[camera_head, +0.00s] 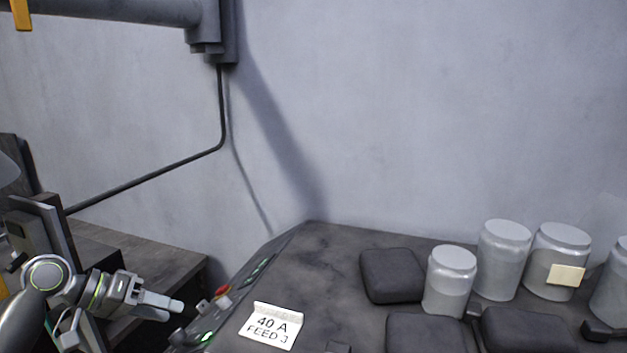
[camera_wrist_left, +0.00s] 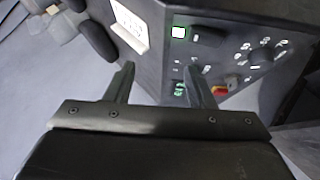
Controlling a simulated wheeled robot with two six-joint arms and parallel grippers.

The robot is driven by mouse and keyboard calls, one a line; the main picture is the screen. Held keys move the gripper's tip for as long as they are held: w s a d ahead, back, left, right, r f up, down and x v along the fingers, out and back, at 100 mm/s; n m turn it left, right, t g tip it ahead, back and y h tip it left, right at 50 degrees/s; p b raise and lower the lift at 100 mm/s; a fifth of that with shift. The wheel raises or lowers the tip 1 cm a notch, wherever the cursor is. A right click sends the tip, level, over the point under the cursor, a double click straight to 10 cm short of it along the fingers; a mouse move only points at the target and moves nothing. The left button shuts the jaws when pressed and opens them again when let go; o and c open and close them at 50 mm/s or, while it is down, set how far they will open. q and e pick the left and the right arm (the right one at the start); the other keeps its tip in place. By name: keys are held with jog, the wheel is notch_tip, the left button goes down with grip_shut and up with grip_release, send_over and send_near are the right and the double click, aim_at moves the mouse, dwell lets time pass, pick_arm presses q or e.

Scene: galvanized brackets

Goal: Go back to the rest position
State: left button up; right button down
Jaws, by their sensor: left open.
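My left gripper (camera_head: 165,306) comes in from the lower left in the head view, beside the left edge of the dark console. In the left wrist view its two fingers (camera_wrist_left: 158,84) stand apart with nothing between them. They point toward the console's side panel (camera_wrist_left: 235,55), which carries a lit green button (camera_wrist_left: 179,32), a red switch (camera_wrist_left: 219,91) and several knobs. My right gripper is in neither view.
A white label reading "40 A FEED 3" (camera_head: 271,325) stands on the console top (camera_head: 325,270). Several grey jars (camera_head: 504,260) and dark pads (camera_head: 391,276) sit to the right. A wooden bench (camera_head: 150,262) is at the left. A pipe (camera_head: 120,10) runs along the wall above.

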pick_arm(q)
jog(key=s+d+f+y, duration=0.1)
jog(key=s+f+y, duration=0.2)
jog(key=s+f, duration=0.65)
jog(key=s+d+f+y, duration=0.1)
jog(key=s+f+y, duration=0.35)
jog(key=f, duration=0.85)
jog(key=s+a+f+n+g+y, duration=0.1)
jog(key=s+a+y, duration=0.1)
jog(key=s, duration=0.7)
jog(key=s+a+f+n+y, duration=0.1)
jog(key=s+a+y, duration=0.1)
jog(key=s, duration=0.8)
notch_tip(320, 180, down, 28)
jog(key=a+r+g+b, duration=0.1)
jog(key=a+b, duration=0.1)
jog(key=b, duration=0.1)
jog(key=s+d+f+g+b, duration=0.1)
jog(key=s+f, duration=1.3)
jog(key=f, duration=0.3)
jog(key=shift+s+d+f+h+b, duration=0.25)
jog(key=shift+d+f+h+b, duration=0.05)
jog(key=shift+d+f+h, duration=0.1)
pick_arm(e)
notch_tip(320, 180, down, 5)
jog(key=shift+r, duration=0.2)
